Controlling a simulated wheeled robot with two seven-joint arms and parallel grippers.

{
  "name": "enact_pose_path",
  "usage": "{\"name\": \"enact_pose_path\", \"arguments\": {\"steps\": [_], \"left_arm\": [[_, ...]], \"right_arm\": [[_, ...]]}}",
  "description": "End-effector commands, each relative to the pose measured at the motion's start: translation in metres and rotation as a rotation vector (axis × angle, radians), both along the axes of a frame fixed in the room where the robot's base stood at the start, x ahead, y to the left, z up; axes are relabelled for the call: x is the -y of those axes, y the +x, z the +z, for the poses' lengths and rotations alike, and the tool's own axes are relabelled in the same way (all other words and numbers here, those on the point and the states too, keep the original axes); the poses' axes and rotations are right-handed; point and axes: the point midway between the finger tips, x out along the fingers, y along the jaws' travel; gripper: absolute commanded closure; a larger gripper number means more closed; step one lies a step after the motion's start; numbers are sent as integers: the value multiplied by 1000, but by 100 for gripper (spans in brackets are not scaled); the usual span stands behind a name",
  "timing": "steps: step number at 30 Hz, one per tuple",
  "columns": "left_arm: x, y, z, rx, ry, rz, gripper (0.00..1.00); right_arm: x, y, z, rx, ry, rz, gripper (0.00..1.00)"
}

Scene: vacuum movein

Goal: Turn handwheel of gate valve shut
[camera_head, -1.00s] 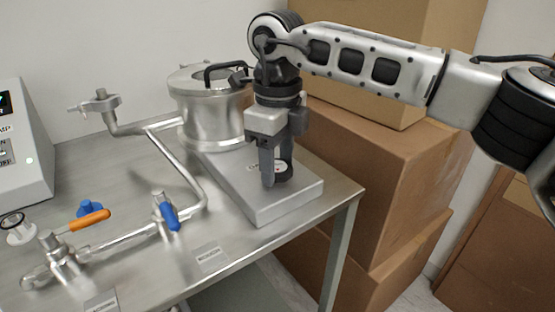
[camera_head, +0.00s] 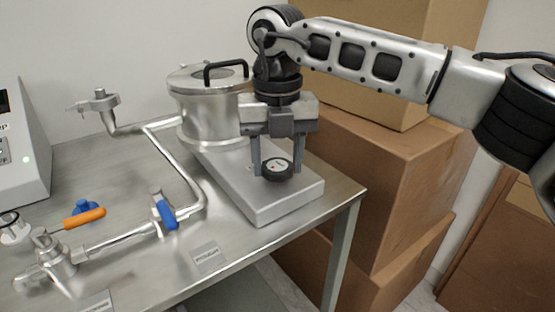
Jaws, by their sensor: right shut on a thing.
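The handwheel (camera_head: 278,169) is a small black round wheel with a pale disc on top. It sits above the front part of the grey metal block beside the steel chamber. My right gripper (camera_head: 277,171) points down over it, with one finger on its left and one on its right, shut on its rim. The valve stem under the wheel is hidden. My left gripper is not in view.
The steel chamber (camera_head: 211,108) with a black lid handle stands behind the gripper.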

Motion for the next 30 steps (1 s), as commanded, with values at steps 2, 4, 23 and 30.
{"name": "enact_pose_path", "arguments": {"steps": [2, 4, 23, 30], "left_arm": [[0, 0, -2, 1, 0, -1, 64], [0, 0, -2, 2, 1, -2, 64], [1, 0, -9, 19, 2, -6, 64], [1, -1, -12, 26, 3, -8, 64]], "right_arm": [[0, 1, 1, 6, 1, -75, 74], [0, 1, 1, 6, 1, -141, 74], [0, 1, 1, 6, 2, -740, 74], [0, 2, 1, 6, 4, -967, 74]]}}
